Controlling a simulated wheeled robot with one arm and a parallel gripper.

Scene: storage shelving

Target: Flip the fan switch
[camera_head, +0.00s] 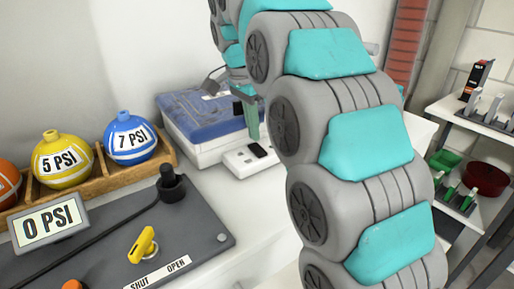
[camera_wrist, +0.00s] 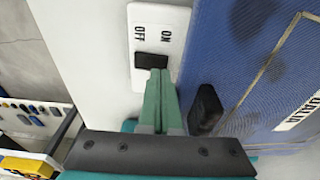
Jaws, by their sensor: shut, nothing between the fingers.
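The fan switch (camera_head: 236,161) is a white plate with a black rocker, lying at the front right of a white unit with a blue mesh top (camera_head: 205,112). In the wrist view the switch plate (camera_wrist: 163,22) reads OFF on the left and ON on the right, with the black rocker (camera_wrist: 150,61) below the words. My gripper (camera_wrist: 160,73) is shut and empty, its green fingers pressed together. The fingertips sit right by the rocker's lower right edge; I cannot tell whether they touch it. In the head view my gripper (camera_head: 253,136) shows just behind the rocker.
A wooden rack (camera_head: 100,182) holds orange, yellow and blue PSI balls. A grey panel (camera_head: 190,235) in front carries a yellow valve handle (camera_head: 143,245) and a black knob. Shelves (camera_head: 470,133) with small items stand at the right. A dark oval part (camera_wrist: 205,110) lies right of my fingers.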

